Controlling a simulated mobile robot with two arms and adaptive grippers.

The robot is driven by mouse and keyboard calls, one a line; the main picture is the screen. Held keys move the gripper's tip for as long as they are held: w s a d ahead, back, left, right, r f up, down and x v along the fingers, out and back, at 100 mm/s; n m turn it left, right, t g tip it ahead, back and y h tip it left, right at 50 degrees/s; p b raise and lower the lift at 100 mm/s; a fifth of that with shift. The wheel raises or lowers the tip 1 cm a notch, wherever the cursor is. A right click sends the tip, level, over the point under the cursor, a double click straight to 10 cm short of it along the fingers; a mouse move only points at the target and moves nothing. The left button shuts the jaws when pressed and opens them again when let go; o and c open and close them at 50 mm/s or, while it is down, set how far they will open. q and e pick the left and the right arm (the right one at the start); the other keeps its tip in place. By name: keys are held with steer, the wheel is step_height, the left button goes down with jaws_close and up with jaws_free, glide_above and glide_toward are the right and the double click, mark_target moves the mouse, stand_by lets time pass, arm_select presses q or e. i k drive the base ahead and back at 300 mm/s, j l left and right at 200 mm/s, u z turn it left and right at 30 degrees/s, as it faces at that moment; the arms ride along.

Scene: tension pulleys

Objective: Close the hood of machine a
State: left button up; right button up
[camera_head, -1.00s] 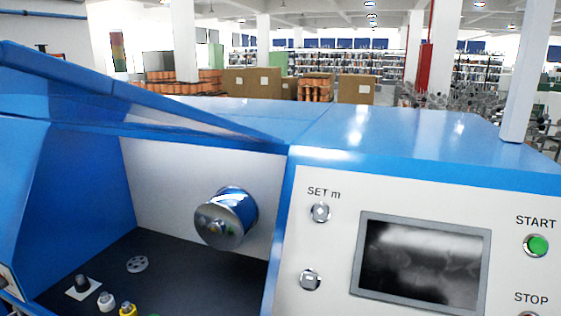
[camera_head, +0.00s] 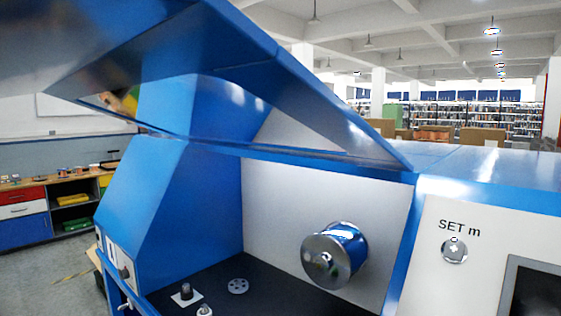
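The blue machine (camera_head: 165,215) fills the middle of the head view. I see no label that tells whether it is machine a. Its blue hood (camera_head: 225,75) is raised and tilted, with its upper part reaching the top left. The bay below is open and shows a blue and chrome spool (camera_head: 336,256) on the white inner wall (camera_head: 290,205). Small fittings (camera_head: 186,293) and a grey disc (camera_head: 238,286) sit on the dark bay floor. Neither of my grippers shows in this view.
A white control panel (camera_head: 465,285) with a SET m button (camera_head: 454,250) and part of a dark screen (camera_head: 537,290) is at the right. A workbench (camera_head: 50,205) with drawers and bins stands at the left beyond free floor (camera_head: 60,275). Shelves (camera_head: 490,120) are far behind.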

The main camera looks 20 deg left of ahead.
mark_target(69, 51)
steer(key=k+l+u, duration=0.1)
steer(key=u, duration=0.8)
